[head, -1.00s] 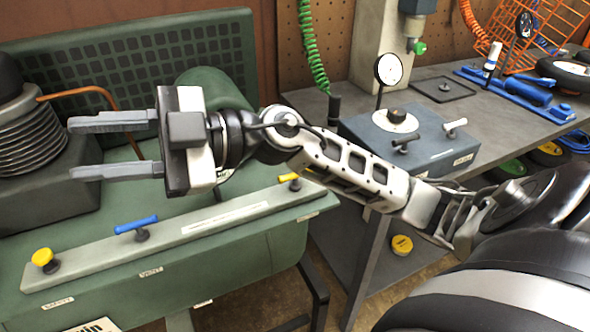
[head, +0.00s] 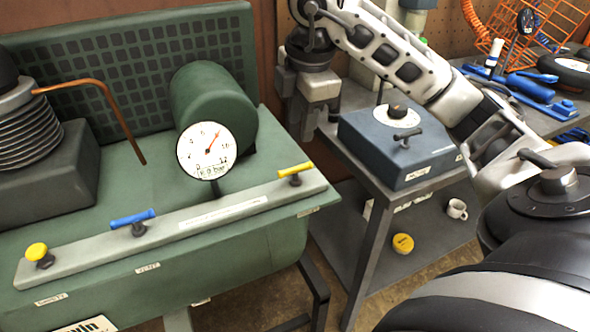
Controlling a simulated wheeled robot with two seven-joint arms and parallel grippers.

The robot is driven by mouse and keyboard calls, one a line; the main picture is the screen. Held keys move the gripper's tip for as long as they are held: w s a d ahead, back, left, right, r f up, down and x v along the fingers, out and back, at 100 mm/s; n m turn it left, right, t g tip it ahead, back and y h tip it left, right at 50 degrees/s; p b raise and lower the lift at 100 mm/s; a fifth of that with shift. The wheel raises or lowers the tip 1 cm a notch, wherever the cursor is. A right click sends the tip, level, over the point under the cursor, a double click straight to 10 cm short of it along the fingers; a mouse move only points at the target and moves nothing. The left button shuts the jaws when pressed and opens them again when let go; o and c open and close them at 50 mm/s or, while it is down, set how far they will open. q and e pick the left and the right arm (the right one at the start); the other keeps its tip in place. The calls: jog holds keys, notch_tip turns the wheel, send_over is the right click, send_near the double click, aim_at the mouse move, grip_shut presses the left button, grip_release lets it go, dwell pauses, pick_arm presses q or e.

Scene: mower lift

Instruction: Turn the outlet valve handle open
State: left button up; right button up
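A yellow bar handle (head: 295,170) sits on a dark stem at the right end of the pale rail (head: 205,211) on the green tank unit (head: 285,239). A blue bar handle (head: 133,218) stands further left on the rail, and a round yellow knob (head: 38,252) at its left end. Both bars lie roughly along the rail. The small labels below are hard to read, so I cannot tell which handle is marked outlet. My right gripper (head: 312,116) hangs above and beyond the yellow handle, apart from it; its finger opening is unclear. My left gripper is out of view.
A round pressure gauge (head: 207,151) stands behind the rail. A copper pipe (head: 115,115) juts out at left. A blue-grey box (head: 405,140) with a lever sits on the grey workbench (head: 352,160) at right. A mug (head: 457,209) and yellow tin (head: 403,244) are on the shelf below.

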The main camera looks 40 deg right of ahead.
aim_at(294, 168)
jog(key=f, duration=0.4)
jog(key=w+f, duration=0.1)
jog(key=f, duration=0.3)
jog(key=w+f, duration=0.1)
jog(key=f, duration=0.2)
jog(key=shift+w+d+f+b, duration=0.15)
jog(key=shift+d+f+b, duration=0.15)
jog(key=shift+f, duration=0.1)
grip_shut()
